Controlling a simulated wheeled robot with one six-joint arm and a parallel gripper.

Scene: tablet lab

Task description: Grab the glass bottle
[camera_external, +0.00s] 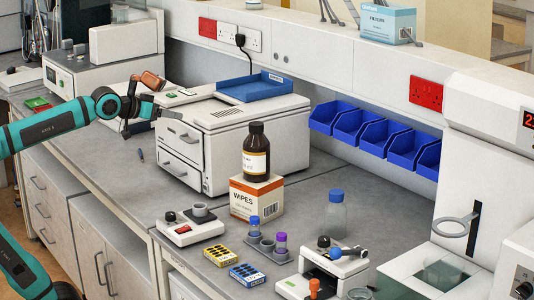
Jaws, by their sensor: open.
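A brown glass bottle (256,153) with a dark cap and a pale label stands upright on top of the orange and white wipes box (256,197), mid-bench. A clear bottle (336,219) with a blue cap stands upright on the bench to its right; which of the two is the glass bottle meant is not certain. My gripper (148,104) is at the upper left, in front of the white machine's left side. It is open and well apart from both bottles. Its fingers are small and partly hard to make out.
A white drawer machine (230,130) stands behind the wipes box, with a blue tray (250,88) on top. Vial racks (266,247) and a small white device (190,228) lie in front. Blue bins (356,130) line the wall. Bare bench lies left of the drawer machine.

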